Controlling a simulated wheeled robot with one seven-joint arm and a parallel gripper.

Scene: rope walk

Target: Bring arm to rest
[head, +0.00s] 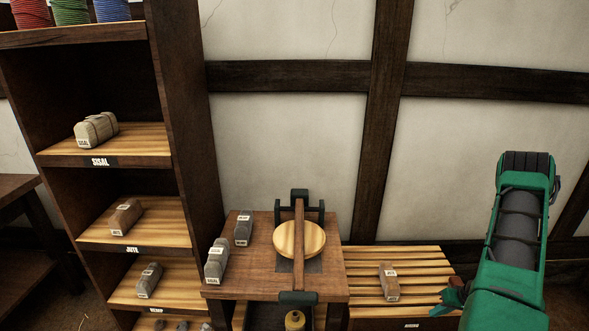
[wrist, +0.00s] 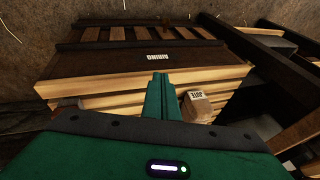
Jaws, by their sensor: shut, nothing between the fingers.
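My gripper (wrist: 160,84) is shut and empty. Its two green fingers lie together in the middle of the wrist view, in front of a slatted wooden rack (wrist: 100,72). A brown bundle with a JUTE label (wrist: 197,107) lies on slats just right of the fingers in that view, apart from them. In the head view my green arm is bent at the right side, and the same bundle (head: 388,281) lies on the slatted rack (head: 365,262), left of the arm's lower end.
A wooden table (head: 250,282) holds a round wooden disc (head: 300,239) in a dark frame and two grey bundles (head: 217,260). Shelves (head: 185,120) at left hold a SISAL bundle (head: 97,130), a JUTE-shelf bundle (head: 125,217) and a lower grey bundle (head: 150,279). A timbered wall stands behind.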

